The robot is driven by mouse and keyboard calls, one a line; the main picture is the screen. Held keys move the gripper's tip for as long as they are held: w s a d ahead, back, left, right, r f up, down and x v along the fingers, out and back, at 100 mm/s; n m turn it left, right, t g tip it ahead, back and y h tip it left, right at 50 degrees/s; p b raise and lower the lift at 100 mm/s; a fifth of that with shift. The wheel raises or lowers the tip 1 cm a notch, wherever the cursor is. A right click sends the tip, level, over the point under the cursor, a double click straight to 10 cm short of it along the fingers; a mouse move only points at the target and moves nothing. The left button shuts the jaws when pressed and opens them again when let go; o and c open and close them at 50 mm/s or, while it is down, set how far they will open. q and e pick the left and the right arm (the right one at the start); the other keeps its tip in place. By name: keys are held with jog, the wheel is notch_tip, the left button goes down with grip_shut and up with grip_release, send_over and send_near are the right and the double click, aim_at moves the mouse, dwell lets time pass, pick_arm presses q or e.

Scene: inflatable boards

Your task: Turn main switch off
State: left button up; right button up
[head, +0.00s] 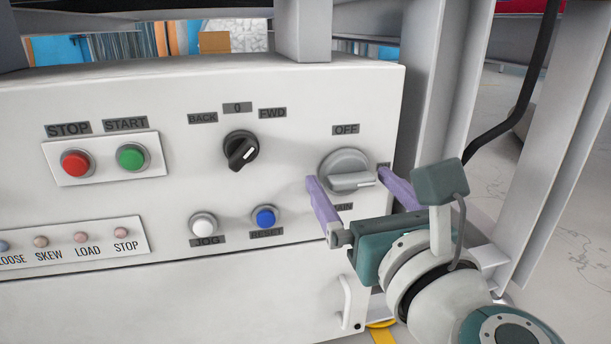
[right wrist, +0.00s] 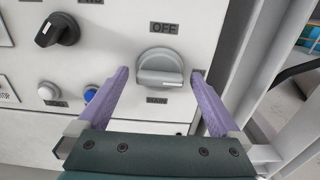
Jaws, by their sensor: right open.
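The main switch (head: 344,168) is a grey round knob with a raised handle bar, on the right side of a white control panel. Its bar lies about level, its light end to the right; a label OFF (head: 345,129) sits above it. The label below it, ending in "AIN", is partly covered by a finger. My right gripper (head: 350,182) is open, with its purple fingers on either side of the switch. In the right wrist view the switch (right wrist: 160,70) sits between and beyond the open fingers (right wrist: 160,82); I cannot tell whether they touch it. My left gripper is not in view.
The panel (head: 200,270) also holds a red STOP button (head: 76,164), a green START button (head: 132,157), a black selector (head: 241,150), a white JOG button (head: 203,224) and a blue RESET button (head: 265,217). Grey metal posts (head: 440,90) stand just right of the panel.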

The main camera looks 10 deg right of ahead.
jog(key=c, duration=1.4)
jog(key=shift+n, duration=0.3)
jog(key=n+p, duration=0.1)
jog(key=n, duration=0.3)
jog(key=n+p, duration=0.1)
jog(key=n, duration=0.3)
jog(key=shift+r, duration=0.1)
jog(key=n+p, duration=0.2)
jog(key=n, duration=0.3)
jog(key=shift+n+p, duration=0.85)
jog(key=shift+n, duration=1.25)
